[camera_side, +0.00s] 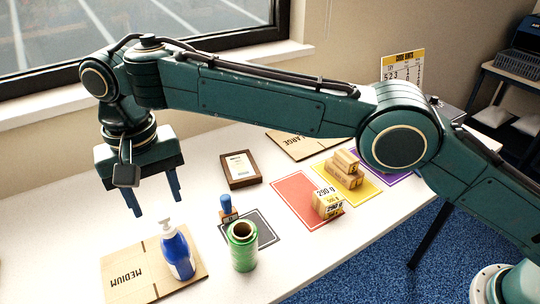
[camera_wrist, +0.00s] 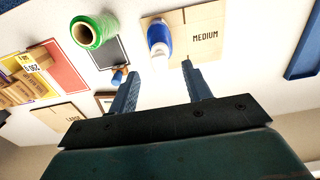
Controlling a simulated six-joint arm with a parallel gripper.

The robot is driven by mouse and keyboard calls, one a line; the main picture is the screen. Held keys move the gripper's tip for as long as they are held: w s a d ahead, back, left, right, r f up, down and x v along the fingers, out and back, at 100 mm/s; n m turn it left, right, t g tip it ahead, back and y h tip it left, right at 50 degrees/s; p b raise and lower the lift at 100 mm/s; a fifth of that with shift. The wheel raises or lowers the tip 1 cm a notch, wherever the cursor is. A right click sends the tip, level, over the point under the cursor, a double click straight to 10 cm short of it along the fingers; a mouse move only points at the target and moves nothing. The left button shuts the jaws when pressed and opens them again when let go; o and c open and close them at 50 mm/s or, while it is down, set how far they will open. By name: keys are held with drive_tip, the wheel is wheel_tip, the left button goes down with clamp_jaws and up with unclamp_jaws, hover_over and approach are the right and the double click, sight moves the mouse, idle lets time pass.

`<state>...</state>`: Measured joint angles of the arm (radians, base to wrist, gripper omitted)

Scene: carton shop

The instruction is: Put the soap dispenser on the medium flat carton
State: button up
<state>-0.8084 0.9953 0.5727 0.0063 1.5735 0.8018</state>
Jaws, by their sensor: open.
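The soap dispenser (camera_side: 178,254), a blue bottle with a white pump, stands upright on the medium flat carton (camera_side: 128,273), near the carton's right side. The wrist view also shows the dispenser (camera_wrist: 160,38) on the carton (camera_wrist: 207,22) marked MEDIUM. My gripper (camera_side: 156,207) is open and empty. It hangs above the table, behind the dispenser and apart from it. In the wrist view its two fingers (camera_wrist: 158,77) point toward the carton, with nothing between them.
A green roll (camera_side: 243,246) stands right of the dispenser by a dark mat, with a blue-handled stamp (camera_side: 227,208) behind it.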

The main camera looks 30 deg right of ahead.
idle(0.4)
drive_tip(key=w+d+r+t, duration=0.1)
drive_tip(key=w+d+r, duration=0.1)
drive_tip(key=d+r, duration=1.05)
drive_tip(key=s+d+r+t+y, duration=0.1)
drive_tip(key=s+d+r, duration=0.15)
drive_tip(key=d, duration=0.55)
drive_tip(key=s+d+r+t, duration=0.1)
drive_tip(key=s+d, duration=0.2)
drive_tip(key=d, duration=0.5)
drive_tip(key=s+d, duration=1)
drive_tip(key=s+d+f+t, duration=0.1)
drive_tip(key=s+d+f, duration=0.2)
drive_tip(key=s, duration=0.3)
drive_tip(key=s+d+f+t+h, duration=0.1)
drive_tip(key=s+d+f, duration=0.3)
drive_tip(key=s+f, duration=0.1)
drive_tip(key=shift+s+d+t, duration=0.25)
drive_tip(key=shift+s+t, duration=0.05)
drive_tip(key=shift+s, duration=0.5)
